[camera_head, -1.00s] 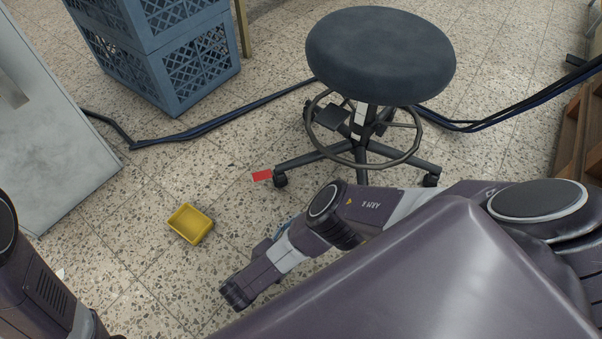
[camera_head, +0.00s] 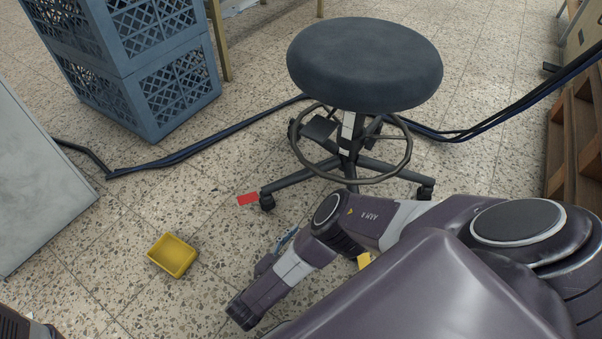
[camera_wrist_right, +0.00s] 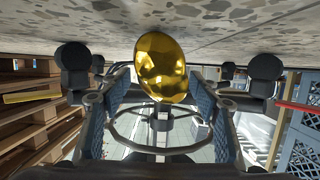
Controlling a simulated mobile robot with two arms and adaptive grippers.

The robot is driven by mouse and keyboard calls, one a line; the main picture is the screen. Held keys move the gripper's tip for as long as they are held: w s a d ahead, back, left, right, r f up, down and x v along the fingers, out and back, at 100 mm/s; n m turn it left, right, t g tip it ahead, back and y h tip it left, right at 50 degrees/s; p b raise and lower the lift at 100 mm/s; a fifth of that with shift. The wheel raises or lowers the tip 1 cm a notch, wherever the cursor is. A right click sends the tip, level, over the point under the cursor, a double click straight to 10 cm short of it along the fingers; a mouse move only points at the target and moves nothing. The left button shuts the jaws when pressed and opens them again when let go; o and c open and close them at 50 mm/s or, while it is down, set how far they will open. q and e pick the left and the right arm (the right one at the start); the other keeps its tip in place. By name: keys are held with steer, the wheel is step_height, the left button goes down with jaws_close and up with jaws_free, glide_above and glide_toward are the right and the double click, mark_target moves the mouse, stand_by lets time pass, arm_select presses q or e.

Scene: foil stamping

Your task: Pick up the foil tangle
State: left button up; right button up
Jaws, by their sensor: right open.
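The foil tangle (camera_wrist_right: 160,67) is a shiny, crumpled gold lump near the floor in the right wrist view. My right gripper (camera_wrist_right: 160,97) is open, with one finger on each side of the lump's lower part in the picture. A gap shows on both sides, and neither finger visibly touches it. The foil tangle cannot be identified there. My left gripper is out of view.
A dark round stool (camera_head: 364,65) on castors stands just beyond my right arm. A yellow bin (camera_head: 172,255) and a red card (camera_head: 248,199) lie on the floor. Cables (camera_head: 190,150) cross behind. Blue crates (camera_head: 140,75) stand left, a wooden pallet (camera_head: 575,150) right.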

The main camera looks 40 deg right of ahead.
steer(key=shift+b+x, duration=0.7)
steer(key=shift+x, duration=0.5)
steer(key=shift+d+f, duration=0.1)
steer(key=shift+d, duration=0.25)
steer(key=shift+c, duration=0.7)
steer(key=c, duration=0.8)
